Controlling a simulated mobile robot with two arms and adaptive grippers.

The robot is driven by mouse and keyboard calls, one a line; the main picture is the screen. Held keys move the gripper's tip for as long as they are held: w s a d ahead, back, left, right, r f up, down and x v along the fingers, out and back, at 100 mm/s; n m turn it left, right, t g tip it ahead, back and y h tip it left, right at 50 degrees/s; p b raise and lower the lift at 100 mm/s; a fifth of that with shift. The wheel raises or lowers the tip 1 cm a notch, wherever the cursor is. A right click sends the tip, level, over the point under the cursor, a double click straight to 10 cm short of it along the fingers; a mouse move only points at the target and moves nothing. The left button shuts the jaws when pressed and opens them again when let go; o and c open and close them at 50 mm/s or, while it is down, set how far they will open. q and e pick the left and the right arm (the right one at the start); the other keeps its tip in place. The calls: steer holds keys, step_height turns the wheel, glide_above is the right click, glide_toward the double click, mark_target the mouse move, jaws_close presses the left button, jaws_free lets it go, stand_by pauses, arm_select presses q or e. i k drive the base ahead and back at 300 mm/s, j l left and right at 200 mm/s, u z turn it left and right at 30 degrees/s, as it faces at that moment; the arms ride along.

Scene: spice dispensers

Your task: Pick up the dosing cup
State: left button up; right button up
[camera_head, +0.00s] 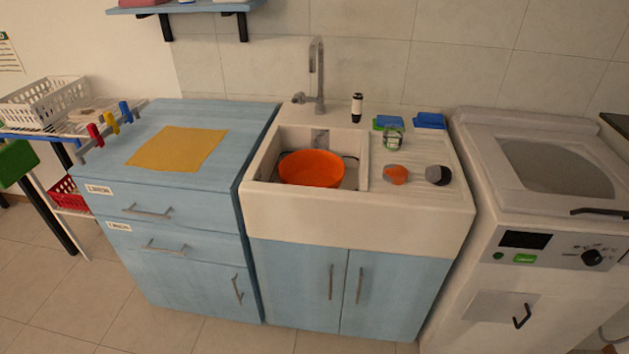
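Several small items stand on the ribbed drainboard of the sink, and I cannot tell for certain which is the dosing cup. One is a small orange cup-like piece (396,174). To its right is a dark round piece with a grey side (438,175). Behind them is a small clear jar-like container (393,138) with some green on it. Neither of my grippers shows in the head view.
The sink (264,168) holds an orange bowl (311,168) below a tall faucet (319,75). Blue sponges (430,120) and a dark bottle (357,107) stand at the back. A yellow cloth (177,149) lies on the blue cabinet (225,110). A white washer (480,180) stands right.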

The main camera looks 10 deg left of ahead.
mark_target(393, 134)
steer(key=i+j+z, duration=0.1)
steer(key=i+j, duration=0.25)
steer(key=i+j+z, duration=0.15)
steer(key=i+j, duration=0.25)
steer(key=j, duration=0.1)
